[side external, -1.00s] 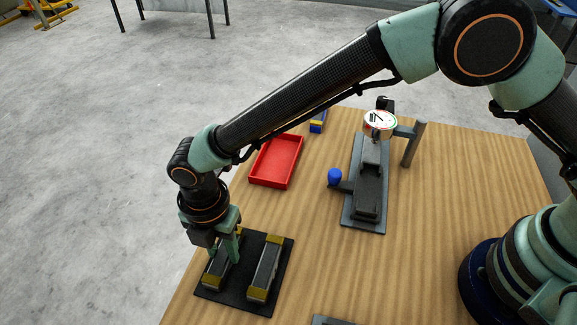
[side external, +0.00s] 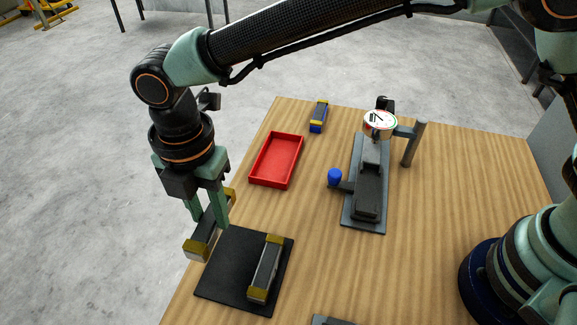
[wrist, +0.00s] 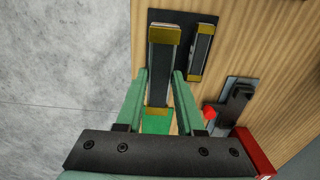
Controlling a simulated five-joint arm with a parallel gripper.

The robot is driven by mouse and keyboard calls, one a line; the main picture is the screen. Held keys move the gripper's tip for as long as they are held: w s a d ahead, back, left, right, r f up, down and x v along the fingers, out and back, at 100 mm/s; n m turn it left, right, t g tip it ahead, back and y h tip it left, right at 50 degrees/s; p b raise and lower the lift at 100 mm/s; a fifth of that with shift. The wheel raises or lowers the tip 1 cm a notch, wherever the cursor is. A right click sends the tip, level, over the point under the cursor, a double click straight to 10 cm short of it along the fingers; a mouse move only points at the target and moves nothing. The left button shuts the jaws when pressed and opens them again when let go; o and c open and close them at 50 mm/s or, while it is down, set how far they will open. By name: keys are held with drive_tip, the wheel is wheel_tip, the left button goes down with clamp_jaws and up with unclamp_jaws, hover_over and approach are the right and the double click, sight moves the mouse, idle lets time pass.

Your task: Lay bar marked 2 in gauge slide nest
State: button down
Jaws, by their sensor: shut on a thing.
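My gripper (side external: 208,215) is shut on a dark bar with yellow ends (side external: 200,243), held in the air above the left part of a black mat (side external: 228,262). The held bar (wrist: 163,65) shows between the fingers in the wrist view. A second bar with yellow ends (side external: 265,270) lies on the mat's right side, and it also shows in the wrist view (wrist: 201,50). No number is readable on either bar. The gauge slide (side external: 368,190) lies under a round dial (side external: 379,122); whether its nest is empty is unclear. My gripper is well left of it.
A red tray (side external: 277,160) lies on the wooden table between the mat and the back edge. The gauge has a blue knob (side external: 334,176) and a grey post (side external: 413,145). Table between mat and gauge is clear.

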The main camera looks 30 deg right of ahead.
sight(210, 216)
wheel_tip(210, 216, up, 8)
drive_tip(key=s+d+r, duration=0.1)
drive_tip(key=d+r, duration=0.1)
drive_tip(key=d, duration=3)
wheel_tip(210, 216, down, 19)
drive_tip(key=shift+f, duration=0.2)
drive_tip(key=shift+f, duration=0.1)
drive_tip(key=c, duration=0.5)
unclamp_jaws()
